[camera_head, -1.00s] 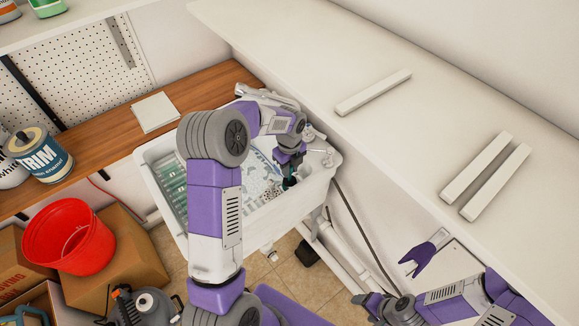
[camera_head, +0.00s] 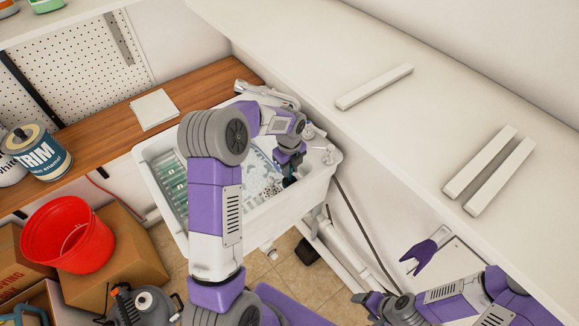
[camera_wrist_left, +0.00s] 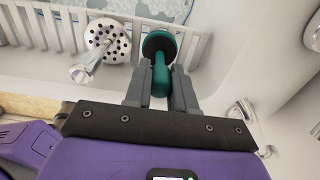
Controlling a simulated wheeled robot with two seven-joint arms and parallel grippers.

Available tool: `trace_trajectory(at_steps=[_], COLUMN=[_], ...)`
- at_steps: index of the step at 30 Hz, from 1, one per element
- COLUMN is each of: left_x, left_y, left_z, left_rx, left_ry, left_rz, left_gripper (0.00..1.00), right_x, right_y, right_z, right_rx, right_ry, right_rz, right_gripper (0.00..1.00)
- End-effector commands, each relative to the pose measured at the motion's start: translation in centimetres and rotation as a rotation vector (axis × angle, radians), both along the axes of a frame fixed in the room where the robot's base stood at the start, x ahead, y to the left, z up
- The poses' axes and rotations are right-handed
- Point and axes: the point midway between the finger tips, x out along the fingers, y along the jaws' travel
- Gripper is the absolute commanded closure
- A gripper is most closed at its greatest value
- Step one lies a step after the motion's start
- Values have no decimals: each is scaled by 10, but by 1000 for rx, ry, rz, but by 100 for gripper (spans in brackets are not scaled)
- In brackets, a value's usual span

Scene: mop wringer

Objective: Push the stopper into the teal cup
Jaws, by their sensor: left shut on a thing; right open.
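My left gripper (camera_head: 291,172) is low inside the white sink. In the left wrist view the gripper (camera_wrist_left: 161,92) is shut on the teal handle of the stopper (camera_wrist_left: 160,75). The stopper's black round head (camera_wrist_left: 159,43) points away from the fingers. My right gripper (camera_head: 360,299) is open and empty at the lower right, away from the sink.
The white sink (camera_head: 158,152) holds a ribbed green thing. A white perforated disc (camera_wrist_left: 107,38) with a chrome knob lies beside the stopper. A long white shelf (camera_head: 330,60) runs along the right. A red bucket (camera_head: 60,235) stands on a cardboard box at left.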

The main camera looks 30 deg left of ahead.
Motion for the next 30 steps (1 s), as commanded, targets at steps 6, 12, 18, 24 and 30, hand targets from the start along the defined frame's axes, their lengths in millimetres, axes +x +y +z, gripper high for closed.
trace_trajectory(at_steps=[6, 12, 18, 24, 30], left_x=[0, 0, 0, 0, 0], left_y=[0, 0, 0, 0, 0], left_z=[-2, -2, -3, -4, -5], left_rx=[0, 0, 0, 0, 0], left_ry=[0, 0, 0, 0, 0], left_rz=[0, 0, 0, 0, 0], left_gripper=[100, 100, 100, 100, 57], right_x=[0, 0, 0, 0, 0], right_y=[0, 0, 0, 0, 0], right_z=[-1, -1, -2, -2, -2], right_rx=[0, 0, 0, 0, 0], right_ry=[0, 0, 0, 0, 0], right_rz=[0, 0, 0, 0, 0], right_gripper=[30, 30, 30, 30, 30])
